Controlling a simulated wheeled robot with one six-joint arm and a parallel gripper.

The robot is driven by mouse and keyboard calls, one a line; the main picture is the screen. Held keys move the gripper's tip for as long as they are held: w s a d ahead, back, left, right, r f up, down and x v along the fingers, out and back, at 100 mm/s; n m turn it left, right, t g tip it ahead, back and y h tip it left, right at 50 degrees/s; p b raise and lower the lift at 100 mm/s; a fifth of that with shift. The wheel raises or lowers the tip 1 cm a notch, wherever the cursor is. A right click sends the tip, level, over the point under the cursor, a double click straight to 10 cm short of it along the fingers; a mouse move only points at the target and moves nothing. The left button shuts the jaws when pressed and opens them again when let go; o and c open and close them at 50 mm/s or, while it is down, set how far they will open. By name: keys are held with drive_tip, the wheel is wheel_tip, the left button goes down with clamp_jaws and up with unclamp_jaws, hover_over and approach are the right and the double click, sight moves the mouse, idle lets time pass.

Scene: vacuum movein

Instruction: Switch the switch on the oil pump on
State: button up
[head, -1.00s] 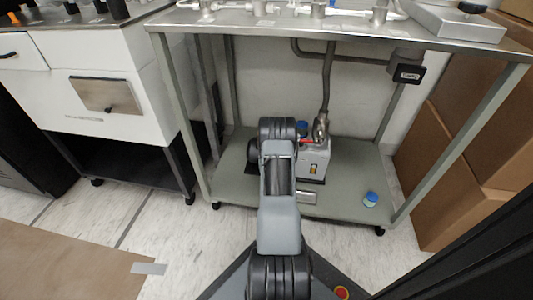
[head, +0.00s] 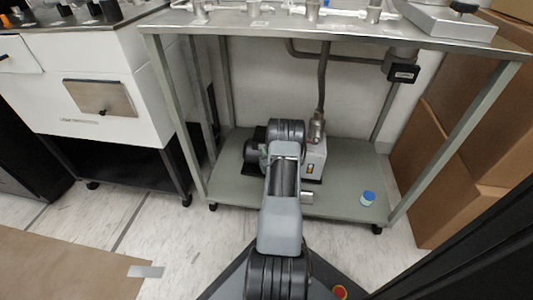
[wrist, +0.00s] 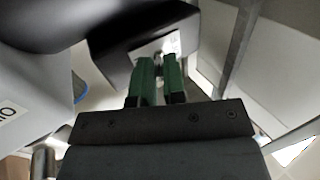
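The oil pump (head: 316,158) stands on the lower shelf of the metal table, a grey box with a black motor (head: 254,156) at its left. My arm hides its middle. In the wrist view my gripper (wrist: 158,66) has two green fingers with a narrow gap between them. Their tips are at a pale plate (wrist: 158,48) on a black housing (wrist: 115,38). A small dark detail shows near the tips; I cannot tell whether it is the switch or whether they touch it. The switch is not clear in the head view.
The lower shelf (head: 340,205) carries a small blue-capped jar (head: 367,198) at the right. Table legs (head: 455,140) stand at both sides. A pipe (head: 322,85) rises from the pump. Cardboard boxes (head: 475,190) are at the right, a white cabinet (head: 90,90) at the left.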

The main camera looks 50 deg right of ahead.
drive_tip(key=shift+o, duration=0.9)
drive_tip(key=p+v, duration=0.4)
drive_tip(key=v, duration=0.9)
drive_tip(key=shift+s+p, duration=0.3)
drive_tip(key=shift+a+r, duration=0.1)
